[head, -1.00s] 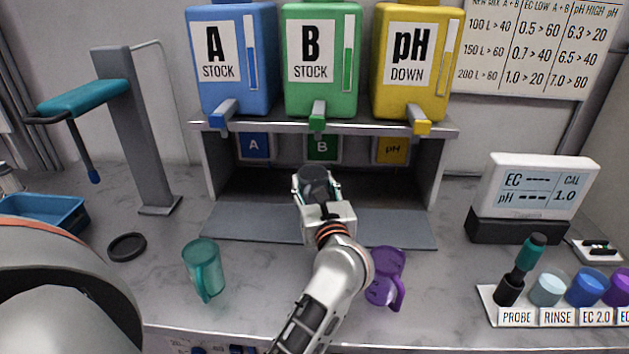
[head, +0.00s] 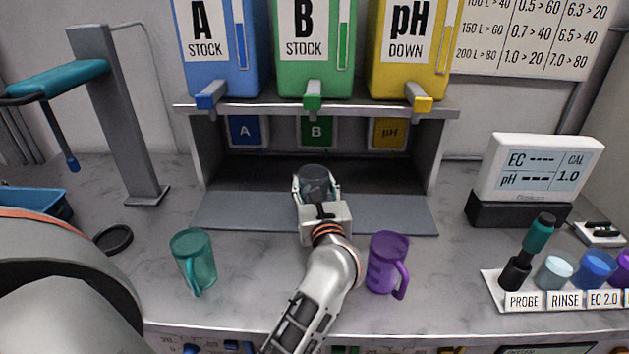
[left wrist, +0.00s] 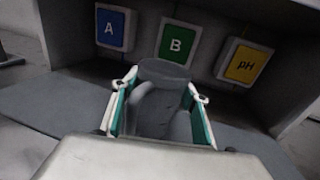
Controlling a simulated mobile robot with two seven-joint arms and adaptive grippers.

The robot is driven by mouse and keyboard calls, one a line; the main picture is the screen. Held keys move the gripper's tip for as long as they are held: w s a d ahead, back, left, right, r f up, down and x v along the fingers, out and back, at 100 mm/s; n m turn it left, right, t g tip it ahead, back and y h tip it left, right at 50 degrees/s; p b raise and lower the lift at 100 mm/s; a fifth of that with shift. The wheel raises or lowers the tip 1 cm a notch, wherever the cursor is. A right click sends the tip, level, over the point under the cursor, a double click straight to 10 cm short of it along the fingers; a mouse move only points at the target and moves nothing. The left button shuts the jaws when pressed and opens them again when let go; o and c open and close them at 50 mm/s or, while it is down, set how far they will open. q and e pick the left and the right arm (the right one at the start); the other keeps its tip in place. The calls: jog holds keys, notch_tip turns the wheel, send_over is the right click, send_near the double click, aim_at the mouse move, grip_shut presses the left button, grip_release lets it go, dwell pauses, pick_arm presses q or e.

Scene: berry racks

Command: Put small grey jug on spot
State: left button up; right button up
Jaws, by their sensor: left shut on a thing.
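The small grey jug (head: 314,180) is held between the fingers of my left gripper (head: 316,192), which is shut on it. In the left wrist view the jug (left wrist: 160,100) fills the space between the teal-lined fingers (left wrist: 160,112). The jug is above or at the front part of the grey mat (head: 240,214), below the B sign (head: 317,131). I cannot tell whether its base touches the mat. No separate marked spot shows clearly; the A (head: 245,130), B and pH (head: 390,133) signs hang behind. My right gripper is not in view.
A teal jug (head: 194,262) stands left of my arm and a purple jug (head: 387,263) close on its right. Stock containers sit on the shelf (head: 330,108) above. A black ring (head: 114,240) lies left; a meter (head: 540,168) and probe tray (head: 490,285) stand right.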

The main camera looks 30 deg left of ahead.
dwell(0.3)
pick_arm(q)
jog(key=shift+f, duration=0.1)
jog(key=shift+f, duration=0.2)
dwell(0.3)
jog(key=o, duration=1.2)
notch_tip(320, 180, up, 10)
jog(key=shift+r, duration=0.1)
